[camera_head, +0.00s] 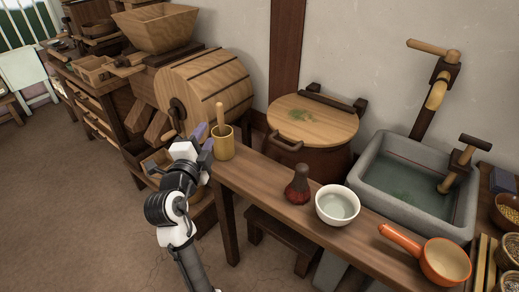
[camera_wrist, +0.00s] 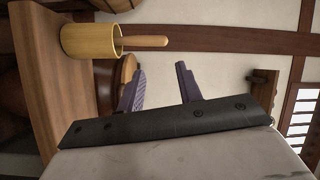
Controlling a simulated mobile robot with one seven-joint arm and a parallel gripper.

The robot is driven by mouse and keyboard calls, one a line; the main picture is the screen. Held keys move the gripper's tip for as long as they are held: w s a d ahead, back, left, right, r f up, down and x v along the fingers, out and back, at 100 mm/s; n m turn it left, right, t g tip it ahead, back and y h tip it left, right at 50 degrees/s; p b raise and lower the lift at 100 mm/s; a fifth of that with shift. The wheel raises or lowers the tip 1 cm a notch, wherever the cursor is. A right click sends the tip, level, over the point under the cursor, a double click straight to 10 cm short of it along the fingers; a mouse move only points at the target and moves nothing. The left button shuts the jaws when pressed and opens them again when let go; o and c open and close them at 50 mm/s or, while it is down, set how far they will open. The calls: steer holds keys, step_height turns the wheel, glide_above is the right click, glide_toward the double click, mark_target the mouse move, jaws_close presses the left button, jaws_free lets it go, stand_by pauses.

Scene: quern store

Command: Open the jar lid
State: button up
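The jar (camera_head: 308,155) is a large dark-brown vessel behind the counter, its lower part hidden by the counter. Its round, light wooden lid (camera_head: 325,122) has a green mark and lies flat on the rim. A curved handle (camera_head: 285,145) sits at the front left, and a dark bracket runs along the back edge. My gripper (camera_head: 203,135) is to the left of the jar, by the counter's left end, apart from the lid. In the wrist view my gripper (camera_wrist: 160,85) has its two purple fingers spread with nothing between them.
A yellow cup (camera_head: 223,146) with a wooden stick stands close to my gripper on the counter (camera_head: 262,184); the cup also shows in the wrist view (camera_wrist: 85,41). A dark red bottle (camera_head: 298,187), white bowl (camera_head: 337,206), orange ladle (camera_head: 440,258) and stone sink (camera_head: 370,165) are farther right.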

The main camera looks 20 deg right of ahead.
mark_target(284, 148)
steer(key=s+d+f+m+g+h, duration=0.1)
steer(key=d+f+m+g, duration=0.1)
steer(key=d, duration=0.2)
steer(key=s+d+f+m+g+h, duration=0.1)
steer(key=d+f+m+g, duration=0.1)
steer(key=d+f+m, duration=0.1)
steer(key=s+d+f+m+g+h, duration=0.2)
steer(key=d+f+m, duration=0.1)
steer(key=d, duration=0.2)
steer(key=shift+d+f+g, duration=0.2)
steer(key=shift+d+g, duration=0.2)
steer(key=p+x, duration=0.1)
steer(key=x, duration=0.5)
steer(key=p+x, duration=0.2)
steer(key=x, duration=0.4)
steer(key=shift+w+d+r, duration=0.1)
steer(key=shift+d+r, duration=0.05)
steer(key=shift+d, duration=0.2)
steer(key=shift+w+d, duration=0.35)
steer(key=shift+d, duration=0.05)
jaws_close()
